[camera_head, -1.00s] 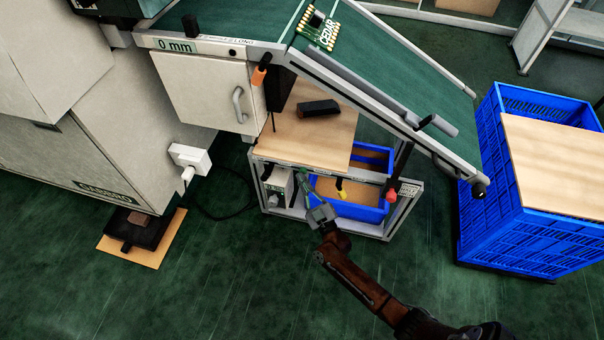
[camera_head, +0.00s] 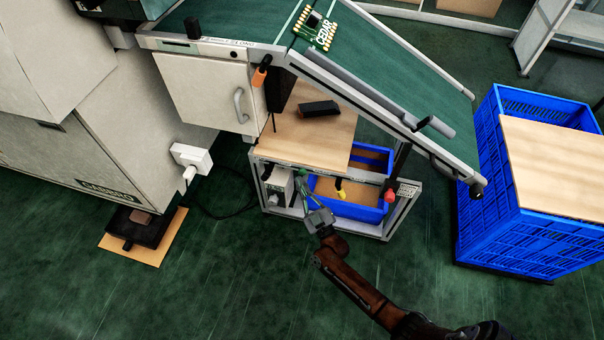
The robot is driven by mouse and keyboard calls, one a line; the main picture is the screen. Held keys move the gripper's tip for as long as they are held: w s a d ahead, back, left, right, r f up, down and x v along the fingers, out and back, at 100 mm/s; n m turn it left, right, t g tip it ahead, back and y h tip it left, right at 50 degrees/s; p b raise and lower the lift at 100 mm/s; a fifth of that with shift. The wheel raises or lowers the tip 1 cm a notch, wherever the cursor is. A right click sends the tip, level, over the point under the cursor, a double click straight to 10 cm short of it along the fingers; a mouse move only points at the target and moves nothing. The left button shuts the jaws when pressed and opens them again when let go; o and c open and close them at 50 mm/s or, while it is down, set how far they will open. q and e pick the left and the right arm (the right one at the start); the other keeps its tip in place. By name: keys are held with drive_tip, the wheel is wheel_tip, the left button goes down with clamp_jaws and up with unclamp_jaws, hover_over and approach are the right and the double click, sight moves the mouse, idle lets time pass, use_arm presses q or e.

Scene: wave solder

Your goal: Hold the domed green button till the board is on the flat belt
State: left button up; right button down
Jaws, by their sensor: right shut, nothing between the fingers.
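The green board (camera_head: 316,25) marked CEDAR lies at the top of the sloped belt (camera_head: 395,85), close to the joint with the flat belt (camera_head: 235,18) on the left. My right gripper (camera_head: 301,184) is shut and empty, its fingers pointing up at the front rail of the stand below the conveyor. The domed green button (camera_head: 302,172) is a small green spot at the fingertips, mostly hidden by them. I cannot tell whether they press it. My left gripper is not in view.
Yellow (camera_head: 340,186) and red (camera_head: 389,194) buttons sit right of the gripper along the stand's front. A blue bin (camera_head: 350,209) is behind them. A large blue crate (camera_head: 520,235) stands at the right. The floor in front is clear.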

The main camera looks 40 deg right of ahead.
drive_tip(key=s+a+p, duration=0.1)
drive_tip(key=s+a, duration=0.2)
drive_tip(key=shift+s+a+p, duration=0.1)
drive_tip(key=shift+a+p, duration=0.25)
drive_tip(key=shift+p, duration=0.05)
idle(0.4)
